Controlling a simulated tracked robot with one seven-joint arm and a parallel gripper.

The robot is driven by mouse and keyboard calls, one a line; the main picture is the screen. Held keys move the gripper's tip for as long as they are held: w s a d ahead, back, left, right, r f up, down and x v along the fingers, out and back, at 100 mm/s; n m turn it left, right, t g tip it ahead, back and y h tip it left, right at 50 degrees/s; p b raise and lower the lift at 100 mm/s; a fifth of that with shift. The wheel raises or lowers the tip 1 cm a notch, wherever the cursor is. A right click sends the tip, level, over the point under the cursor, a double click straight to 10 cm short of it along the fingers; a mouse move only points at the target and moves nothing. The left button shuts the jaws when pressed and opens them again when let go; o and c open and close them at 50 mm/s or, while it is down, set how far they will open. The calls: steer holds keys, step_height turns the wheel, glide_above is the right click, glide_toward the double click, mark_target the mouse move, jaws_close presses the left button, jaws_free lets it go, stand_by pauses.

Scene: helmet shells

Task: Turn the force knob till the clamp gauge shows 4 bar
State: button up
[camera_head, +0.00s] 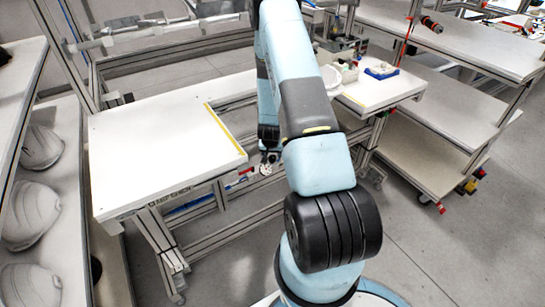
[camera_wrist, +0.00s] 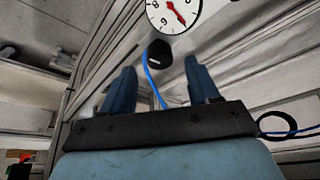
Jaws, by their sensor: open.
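The clamp gauge (camera_wrist: 174,12) is a white dial with black marks and a red needle at the top of the wrist view. Its upper part is cut off, and I cannot read the pressure. Just below it is a black round knob (camera_wrist: 158,54) with a small white mark. My gripper (camera_wrist: 160,65) is open, with two blue fingers apart; the knob shows between and beyond the fingertips. I cannot tell whether they touch it. In the head view a small white round thing, seemingly the gauge (camera_head: 266,170), shows below the end of my arm.
A blue hose (camera_wrist: 152,82) runs down from near the knob behind my fingers. A white-topped bench (camera_head: 150,150) stands left of my arm, with metal frame bars beneath. White helmet shells (camera_head: 32,215) lie on a shelf at the left. Open floor (camera_head: 450,260) is at the right.

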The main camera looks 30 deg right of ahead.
mark_target(272, 157)
steer(key=shift+x, duration=1.55)
steer(key=c, duration=1)
